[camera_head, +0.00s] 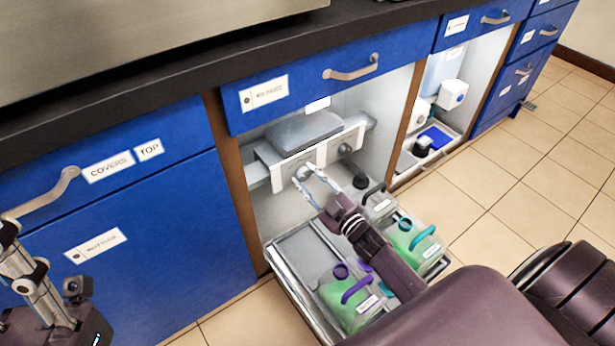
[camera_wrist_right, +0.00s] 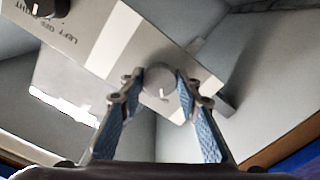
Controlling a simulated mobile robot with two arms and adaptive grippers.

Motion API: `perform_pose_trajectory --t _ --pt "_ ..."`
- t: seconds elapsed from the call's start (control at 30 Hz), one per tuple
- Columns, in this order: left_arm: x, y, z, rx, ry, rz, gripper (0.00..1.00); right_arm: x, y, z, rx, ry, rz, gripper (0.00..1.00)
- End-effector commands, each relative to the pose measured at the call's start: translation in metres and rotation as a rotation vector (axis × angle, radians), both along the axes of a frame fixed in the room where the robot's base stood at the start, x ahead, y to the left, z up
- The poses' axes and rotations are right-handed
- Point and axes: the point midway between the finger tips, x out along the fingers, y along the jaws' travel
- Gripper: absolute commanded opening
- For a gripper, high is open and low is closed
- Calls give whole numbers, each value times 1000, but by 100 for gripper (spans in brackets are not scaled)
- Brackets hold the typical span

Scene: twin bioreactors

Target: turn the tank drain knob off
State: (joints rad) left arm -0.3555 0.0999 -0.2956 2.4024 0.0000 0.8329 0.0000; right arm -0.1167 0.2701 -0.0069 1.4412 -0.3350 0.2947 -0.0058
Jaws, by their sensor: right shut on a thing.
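A round grey knob (camera_head: 303,172) sits on the front of a white control panel (camera_head: 272,168) inside the open cabinet bay. My right gripper (camera_head: 316,182) reaches into the bay with its two fingers on either side of this knob. In the right wrist view the knob (camera_wrist_right: 160,82) is between the blue-padded fingertips, and a small light mark shows near its lower edge. A second, dark knob (camera_wrist_right: 45,8) is at the upper left, beside "LEFT" and "OFF" lettering. My left gripper (camera_head: 38,285) is at the lower left, partly cut off.
A pull-out tray (camera_head: 290,300) below the panel holds two green jugs, one with a purple handle (camera_head: 350,298) and one with a teal handle (camera_head: 412,238). Blue cabinet doors (camera_head: 150,240) flank the bay on the left. Open tiled floor (camera_head: 510,220) lies at the right.

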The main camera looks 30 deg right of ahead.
Motion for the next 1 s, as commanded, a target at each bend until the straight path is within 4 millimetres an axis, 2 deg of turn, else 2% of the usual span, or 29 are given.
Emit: perform_pose_trajectory --t 0.4,0.43,0.6,0.87,1.0 --pt "2 -1 -1 3 9 1 40 0 1 0 -11 -2 1 7" --pt "2 -1 -1 3 9 1 40 0 1 0 -11 -2 1 33" --pt "2 0 -1 3 9 1 40 0 0 0 -10 -1 1 49" --pt "2 0 -1 4 8 2 40 -1 0 0 -9 -1 1 49" --pt "2 0 -1 3 8 1 40 -11 -1 -2 -8 2 1 49"
